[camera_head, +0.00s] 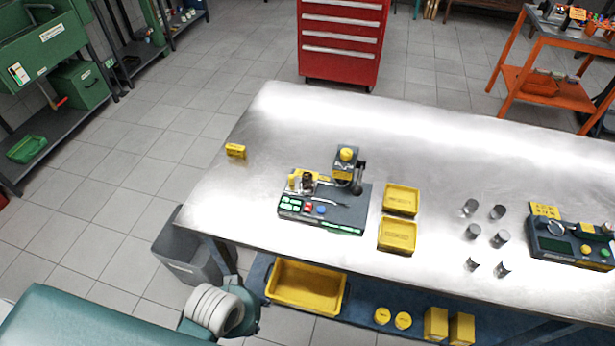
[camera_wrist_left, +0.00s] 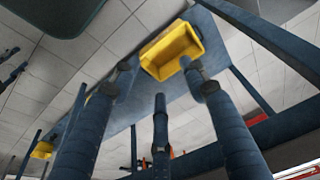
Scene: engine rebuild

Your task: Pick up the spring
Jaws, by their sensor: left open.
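I cannot make out a spring for certain in either view. Small metal and brass parts (camera_head: 306,183) sit on the dark tool station (camera_head: 345,217) on the steel table, too small to tell apart. My left gripper (camera_head: 234,286) is at the lower left in the head view, by the table's front edge and well short of the tool station. In the left wrist view its dark blue fingers (camera_wrist_left: 160,85) are spread apart with nothing between them. My right gripper is in neither view.
The steel table (camera_head: 290,125) also holds two yellow trays (camera_head: 401,199), several metal cylinders (camera_head: 473,231) and another dark station (camera_head: 568,246). A yellow bin (camera_head: 306,287) is on the blue shelf below, also in the wrist view (camera_wrist_left: 171,48). A grey waste bin (camera_head: 183,256) stands beside the table.

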